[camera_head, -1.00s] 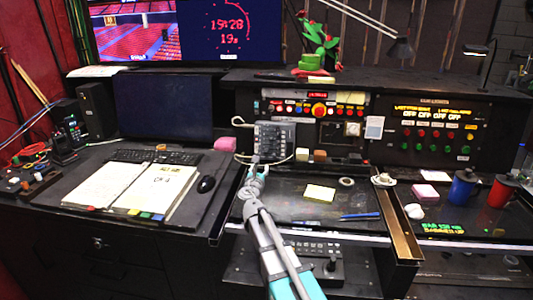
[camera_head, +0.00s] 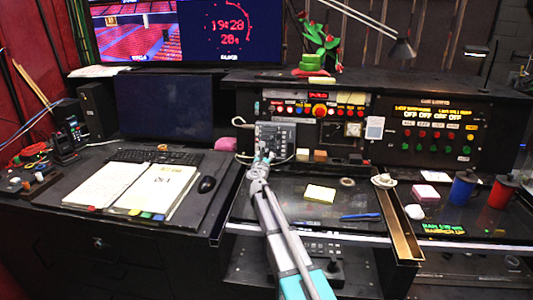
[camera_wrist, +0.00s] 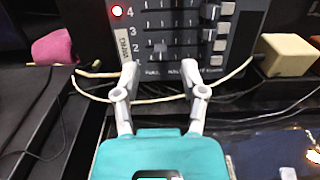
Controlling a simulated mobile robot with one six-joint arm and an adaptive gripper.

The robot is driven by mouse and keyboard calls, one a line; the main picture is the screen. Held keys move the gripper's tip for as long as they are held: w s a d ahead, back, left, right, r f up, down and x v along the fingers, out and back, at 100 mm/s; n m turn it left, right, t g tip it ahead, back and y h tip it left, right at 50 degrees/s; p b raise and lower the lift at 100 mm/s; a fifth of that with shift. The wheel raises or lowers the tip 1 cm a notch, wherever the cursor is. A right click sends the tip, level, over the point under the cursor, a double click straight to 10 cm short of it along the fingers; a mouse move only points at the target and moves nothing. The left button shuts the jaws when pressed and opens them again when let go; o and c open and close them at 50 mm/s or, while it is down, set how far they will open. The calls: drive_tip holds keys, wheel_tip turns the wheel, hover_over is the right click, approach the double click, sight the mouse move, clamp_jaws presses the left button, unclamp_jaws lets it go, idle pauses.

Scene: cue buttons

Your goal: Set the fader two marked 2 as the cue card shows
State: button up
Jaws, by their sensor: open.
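A dark fader box (camera_head: 276,136) stands upright against the console front. It also shows in the wrist view (camera_wrist: 176,30), with slider rows, numbers at its left and pale square buttons down its right side. In the head view my gripper (camera_head: 263,156) overlaps the box's lower left. A small white card (camera_head: 374,127) is on the console; its writing is unreadable.
A cable (camera_wrist: 95,90) loops under the box. A pink block (camera_wrist: 54,47) lies to the left and a tan block (camera_wrist: 288,55) to the right. A yellow note (camera_head: 320,193) and blue pen (camera_head: 360,217) lie on the desk. An open binder (camera_head: 130,185) lies left.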

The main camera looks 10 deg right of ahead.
sight(266, 151)
drive_tip(key=shift+x, duration=1.55)
clamp_jaws()
